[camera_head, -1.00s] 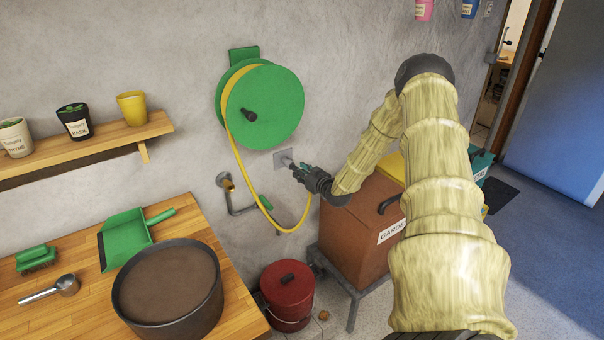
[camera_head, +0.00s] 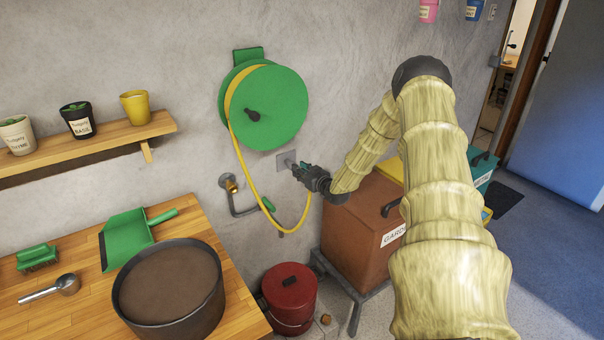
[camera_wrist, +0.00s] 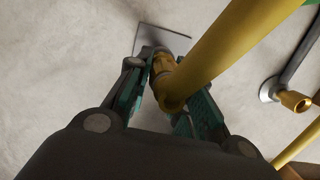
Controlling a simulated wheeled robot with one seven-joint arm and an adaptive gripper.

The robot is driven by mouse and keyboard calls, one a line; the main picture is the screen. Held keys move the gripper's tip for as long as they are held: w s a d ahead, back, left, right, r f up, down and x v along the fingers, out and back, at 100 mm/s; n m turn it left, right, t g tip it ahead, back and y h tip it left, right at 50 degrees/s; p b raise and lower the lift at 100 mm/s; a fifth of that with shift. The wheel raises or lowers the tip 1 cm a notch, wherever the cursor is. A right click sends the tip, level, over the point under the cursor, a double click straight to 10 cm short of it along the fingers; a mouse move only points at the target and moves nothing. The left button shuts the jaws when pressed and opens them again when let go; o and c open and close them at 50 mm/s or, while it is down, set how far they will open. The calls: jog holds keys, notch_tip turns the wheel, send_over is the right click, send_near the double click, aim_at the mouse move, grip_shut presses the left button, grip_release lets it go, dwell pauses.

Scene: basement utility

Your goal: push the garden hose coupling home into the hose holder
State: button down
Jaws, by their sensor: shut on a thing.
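The yellow-brown hose coupling (camera_wrist: 163,66) is between my gripper's fingers, with the thick yellow hose (camera_wrist: 225,45) running from it across the wrist view. My gripper (camera_head: 301,169) is shut on the coupling at the wall, below the green reel. It shows in the wrist view (camera_wrist: 166,88) with teal finger pads on both sides. The hose holder is a small grey wall plate (camera_head: 284,159), also at the top of the wrist view (camera_wrist: 160,38). The coupling's front end points at the plate and overlaps it in view. I cannot tell how deep it sits.
The green hose reel (camera_head: 275,108) hangs above, its yellow hose looping down. A brass tap (camera_head: 229,183) with a grey pipe is to the left. A red bucket (camera_head: 290,298) and brown bin (camera_head: 350,235) stand below. A wooden workbench (camera_head: 85,283) is at left.

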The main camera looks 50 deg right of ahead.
jog(key=shift+w, duration=0.3)
jog(key=c, duration=1.2)
grip_release()
jog(key=shift+o, duration=0.2)
jog(key=v, duration=1.2)
jog(key=shift+f, duration=0.1)
